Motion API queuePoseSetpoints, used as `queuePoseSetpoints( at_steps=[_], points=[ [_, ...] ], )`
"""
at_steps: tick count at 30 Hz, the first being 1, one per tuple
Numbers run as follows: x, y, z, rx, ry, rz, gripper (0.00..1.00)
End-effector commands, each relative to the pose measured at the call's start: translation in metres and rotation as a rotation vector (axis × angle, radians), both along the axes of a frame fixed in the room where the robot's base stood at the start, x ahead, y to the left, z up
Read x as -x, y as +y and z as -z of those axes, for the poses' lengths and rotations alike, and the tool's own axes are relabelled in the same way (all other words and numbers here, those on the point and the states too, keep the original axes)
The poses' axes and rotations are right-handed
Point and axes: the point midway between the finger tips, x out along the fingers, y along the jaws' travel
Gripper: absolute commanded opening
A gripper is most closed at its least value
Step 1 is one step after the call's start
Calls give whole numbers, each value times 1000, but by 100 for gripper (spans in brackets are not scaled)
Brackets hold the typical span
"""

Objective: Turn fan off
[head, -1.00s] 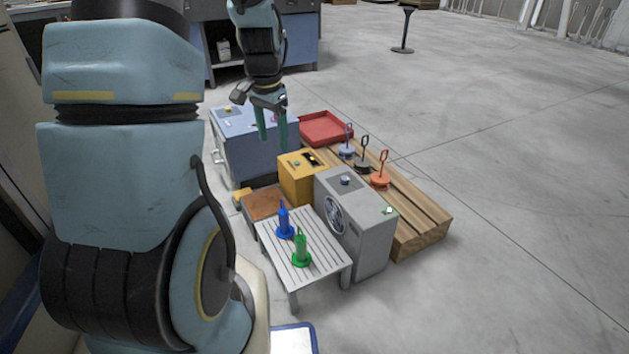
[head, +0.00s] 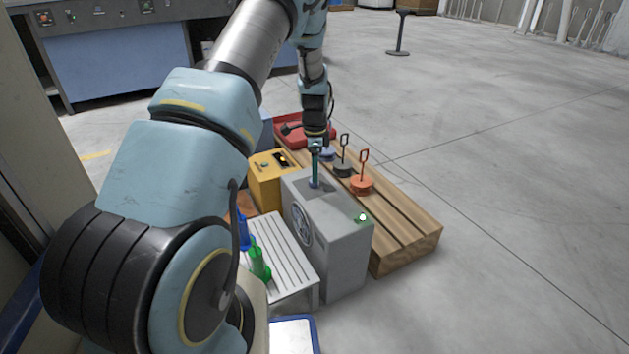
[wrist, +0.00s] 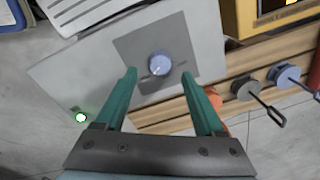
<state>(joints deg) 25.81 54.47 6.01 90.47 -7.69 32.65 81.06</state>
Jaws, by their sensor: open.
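The fan unit is a grey box (head: 335,240) with a round fan grille (head: 301,224) on its side, standing by the wooden pallet. On its top, in the wrist view, a blue-grey round knob (wrist: 160,64) sits on a dark square plate (wrist: 135,48). A small green light (wrist: 81,117) glows at one corner of the top; it also shows in the head view (head: 362,217). My gripper (head: 315,184) points down over the knob. In the wrist view its teal fingers (wrist: 160,82) are apart, with the knob between and just beyond their tips. Contact with the knob does not show.
A yellow box (head: 268,178) stands behind the fan unit. A slatted table (head: 283,252) with blue and green objects is at its left. The wooden pallet (head: 405,232) holds orange and black handled pieces and a red tray (head: 287,131). Open floor lies to the right.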

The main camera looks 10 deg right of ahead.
Motion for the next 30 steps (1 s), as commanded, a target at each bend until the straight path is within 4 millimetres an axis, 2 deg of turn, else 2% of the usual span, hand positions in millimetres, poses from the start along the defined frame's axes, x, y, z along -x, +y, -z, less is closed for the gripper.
queuePoseSetpoints(
  at_steps=[1,6,18,30],
  points=[
    [0,0,11,-1,0,1,71],
    [-2,0,29,-1,0,-2,71],
    [-2,0,35,0,-1,-1,71],
    [-2,0,35,0,-1,-1,27]
  ],
)
